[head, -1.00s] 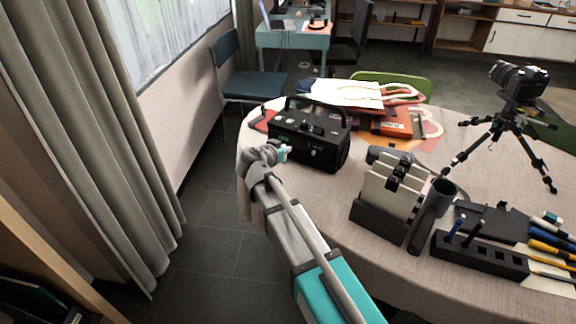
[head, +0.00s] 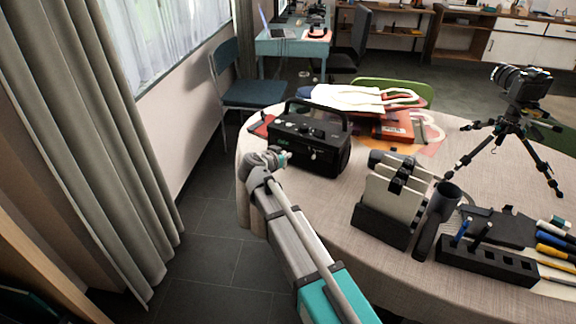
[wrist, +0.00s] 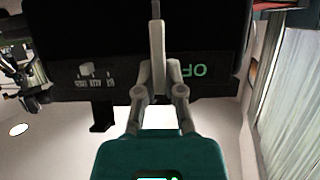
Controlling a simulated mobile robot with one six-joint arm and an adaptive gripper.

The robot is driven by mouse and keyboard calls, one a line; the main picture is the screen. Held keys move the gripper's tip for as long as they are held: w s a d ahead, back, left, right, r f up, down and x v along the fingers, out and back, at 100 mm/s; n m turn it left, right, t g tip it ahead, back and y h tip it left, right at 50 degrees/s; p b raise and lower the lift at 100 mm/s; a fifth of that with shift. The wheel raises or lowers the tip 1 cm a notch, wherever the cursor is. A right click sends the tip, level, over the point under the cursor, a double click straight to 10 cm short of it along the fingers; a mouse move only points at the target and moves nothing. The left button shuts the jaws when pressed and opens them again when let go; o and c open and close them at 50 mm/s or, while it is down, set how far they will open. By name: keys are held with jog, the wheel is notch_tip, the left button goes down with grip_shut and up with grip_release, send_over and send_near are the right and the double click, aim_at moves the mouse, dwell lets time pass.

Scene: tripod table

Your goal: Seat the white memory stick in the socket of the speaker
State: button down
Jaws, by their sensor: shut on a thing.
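The speaker (head: 322,152) is a black box with a carrying handle, standing on the left part of the round table. Its dark front, with a green label and a small pale switch, fills the upper wrist view (wrist: 60,45). My gripper (head: 286,157) is at the left part of the speaker's front. In the wrist view my gripper (wrist: 157,42) has its fingers drawn together on a thin, pale piece, apparently the white memory stick. The fingers hide most of it, and its tip cannot be told apart. The socket is not visible, nor whether the stick touches the speaker.
Papers and an orange-red box (head: 393,127) lie behind the speaker. A black holder with pale panels (head: 388,222), a dark cylinder (head: 436,215), a pen rack (head: 485,262) and a camera tripod (head: 510,130) stand to the right. The tablecloth (head: 345,200) between speaker and holder is clear.

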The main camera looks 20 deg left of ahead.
aim_at(285, 165)
jog(key=shift+w+f+b, duration=0.1)
jog(key=shift+f+b, duration=1.3)
jog(key=shift+f, duration=0.25)
jog(key=shift+f, duration=0.1)
jog(key=c, duration=0.8)
grip_release()
jog(key=shift+o, duration=0.2)
jog(key=shift+s+r, duration=0.2)
jog(key=shift+r, duration=0.05)
jog(key=p+v, duration=0.4)
jog(key=v, duration=0.7)
jog(key=shift+s+a+p, duration=0.15)
jog(key=shift+s+p, duration=0.1)
jog(key=shift+p, duration=0.1)
jog(key=shift+r, duration=0.1)
